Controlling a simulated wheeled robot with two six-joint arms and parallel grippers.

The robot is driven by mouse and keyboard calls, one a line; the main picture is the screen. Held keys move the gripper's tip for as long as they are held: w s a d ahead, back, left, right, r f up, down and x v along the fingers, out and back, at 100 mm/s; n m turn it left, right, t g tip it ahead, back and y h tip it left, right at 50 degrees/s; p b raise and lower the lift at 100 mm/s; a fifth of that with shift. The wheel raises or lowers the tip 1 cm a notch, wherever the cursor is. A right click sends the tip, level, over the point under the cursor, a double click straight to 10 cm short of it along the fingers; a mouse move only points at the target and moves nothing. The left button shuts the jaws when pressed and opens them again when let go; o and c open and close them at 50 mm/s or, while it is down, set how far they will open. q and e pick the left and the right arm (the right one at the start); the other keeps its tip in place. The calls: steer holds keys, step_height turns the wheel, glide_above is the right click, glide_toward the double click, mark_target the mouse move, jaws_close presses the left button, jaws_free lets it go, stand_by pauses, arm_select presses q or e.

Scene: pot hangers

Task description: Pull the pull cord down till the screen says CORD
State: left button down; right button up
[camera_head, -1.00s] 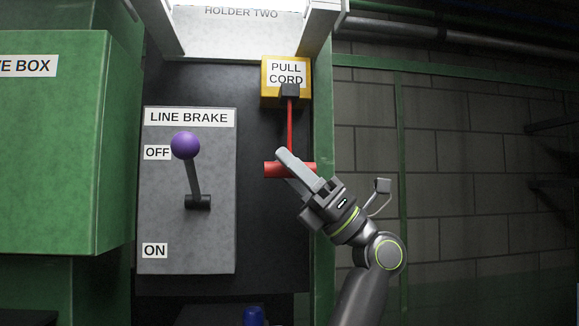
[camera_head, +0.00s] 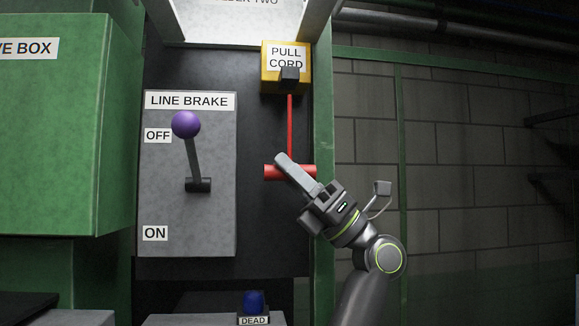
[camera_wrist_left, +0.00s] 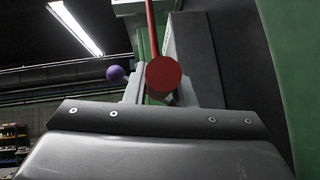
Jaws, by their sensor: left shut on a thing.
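The pull cord is a red line (camera_head: 290,125) running down from a black outlet on the yellow PULL CORD box (camera_head: 301,86). It ends in a red crossbar handle (camera_head: 308,172). My left gripper (camera_head: 287,167) reaches in from the lower right and is shut on this handle, its upper finger lying across the front. In the left wrist view the round red end of the handle (camera_wrist_left: 163,74) sits between the fingers, with the cord (camera_wrist_left: 152,28) rising from it. No screen is in view. My right gripper is not in view.
A LINE BRAKE panel (camera_head: 219,225) with a purple-knobbed lever (camera_head: 186,124) near OFF stands left of the cord. A green box (camera_head: 50,150) is farther left. A blue button (camera_head: 253,302) labelled DEAD is below. A green post (camera_head: 323,120) stands close on the right.

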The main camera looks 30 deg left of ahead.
arm_select(q)
steer(key=shift+f, duration=0.7)
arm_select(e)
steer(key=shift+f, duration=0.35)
arm_select(q)
steer(key=c, duration=1.2)
jaws_free()
steer(key=b+v, duration=0.6)
steer(key=v, duration=1.1)
steer(key=shift+f, duration=0.2)
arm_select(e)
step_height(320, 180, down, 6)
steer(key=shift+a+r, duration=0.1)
arm_select(q)
steer(key=shift+w+d+f, duration=0.1)
steer(key=shift+d, duration=0.05)
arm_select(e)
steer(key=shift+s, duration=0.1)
